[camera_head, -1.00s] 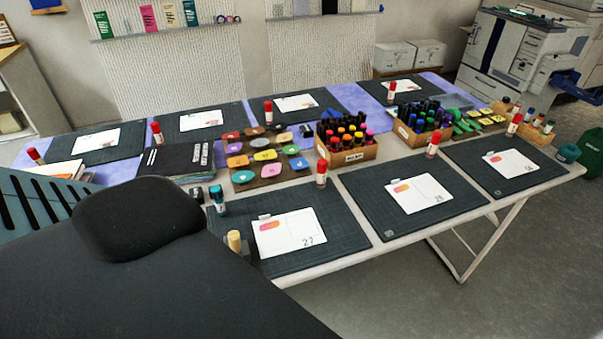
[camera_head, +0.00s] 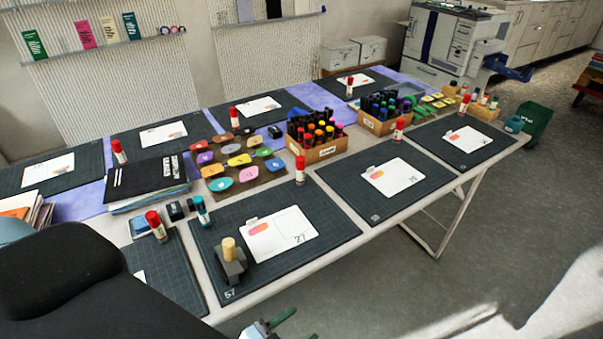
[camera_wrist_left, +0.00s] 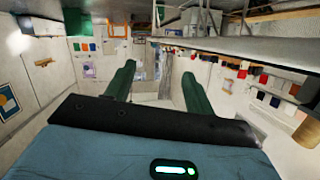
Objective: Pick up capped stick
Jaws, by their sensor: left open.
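Several capped sticks stand on the table. Red-capped white ones include one (camera_head: 157,226) at the near left, one (camera_head: 300,170) by the marker box and one (camera_head: 399,129) further right. A teal-capped stick (camera_head: 202,210) stands left of the mat numbered 27. A tan-topped stick (camera_head: 230,249) stands at a dark grey block on that mat. My left gripper (camera_head: 296,327) shows at the bottom edge, partly cut off, in front of the table and apart from every stick. In the left wrist view its green fingers (camera_wrist_left: 158,80) are spread with nothing between them. My right gripper is out of view.
Dark cutting mats (camera_head: 330,228) with white cards cover the table. Wooden boxes of markers (camera_head: 318,152) and a tray of coloured pieces (camera_head: 262,180) stand in the middle. Books (camera_head: 28,210) lie at the left. The floor at the right front is open.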

